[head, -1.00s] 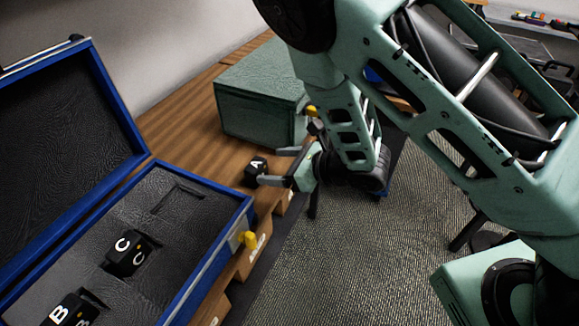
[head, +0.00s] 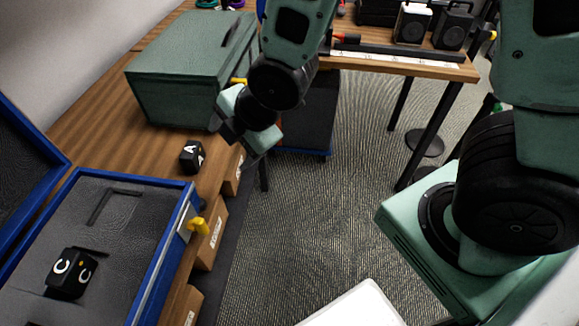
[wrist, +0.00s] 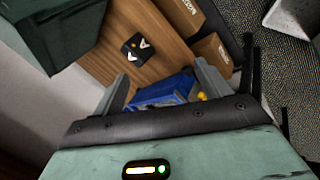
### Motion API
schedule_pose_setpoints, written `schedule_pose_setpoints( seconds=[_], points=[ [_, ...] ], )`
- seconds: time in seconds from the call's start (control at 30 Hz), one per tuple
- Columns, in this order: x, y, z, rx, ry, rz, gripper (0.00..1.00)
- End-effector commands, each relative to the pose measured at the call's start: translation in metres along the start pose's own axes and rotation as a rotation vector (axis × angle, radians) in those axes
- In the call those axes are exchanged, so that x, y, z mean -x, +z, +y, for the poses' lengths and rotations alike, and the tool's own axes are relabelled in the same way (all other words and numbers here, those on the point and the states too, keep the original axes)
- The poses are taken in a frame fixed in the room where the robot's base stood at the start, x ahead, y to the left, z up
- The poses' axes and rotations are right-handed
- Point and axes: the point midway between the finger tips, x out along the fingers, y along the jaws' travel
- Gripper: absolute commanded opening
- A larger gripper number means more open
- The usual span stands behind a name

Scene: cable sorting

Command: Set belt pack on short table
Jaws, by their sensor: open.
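A small black belt pack marked A (head: 193,157) sits on the long wooden table (head: 88,125), near its edge, between the green box and the blue case. It also shows in the wrist view (wrist: 136,48). A second black pack marked C (head: 71,272) sits in the dark foam of the open blue case (head: 150,277). My gripper (head: 236,130) is up and to the right of pack A, apart from it. In the wrist view my gripper's fingers (wrist: 163,86) are spread and empty. I cannot tell which table is the short one.
A green box (head: 180,85) stands on the long table beyond pack A. Brown bins (head: 207,235) sit below the table edge. Another wooden table (head: 420,67) at the back holds speakers (head: 412,22). Carpet (head: 320,210) between is mostly clear; a white-topped object (head: 355,308) is in front.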

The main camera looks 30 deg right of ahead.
Motion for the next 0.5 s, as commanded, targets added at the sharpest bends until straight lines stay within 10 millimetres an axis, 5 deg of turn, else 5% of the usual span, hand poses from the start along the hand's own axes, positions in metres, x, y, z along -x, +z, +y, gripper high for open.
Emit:
schedule_pose_setpoints(
  seconds=[0.3, 0.5],
  points=[
    [0.102, -0.036, -0.065, -0.894, -0.302, -0.222, 0.76],
    [0.141, -0.046, -0.097, -1.175, -0.376, -0.380, 0.76]
  ],
)
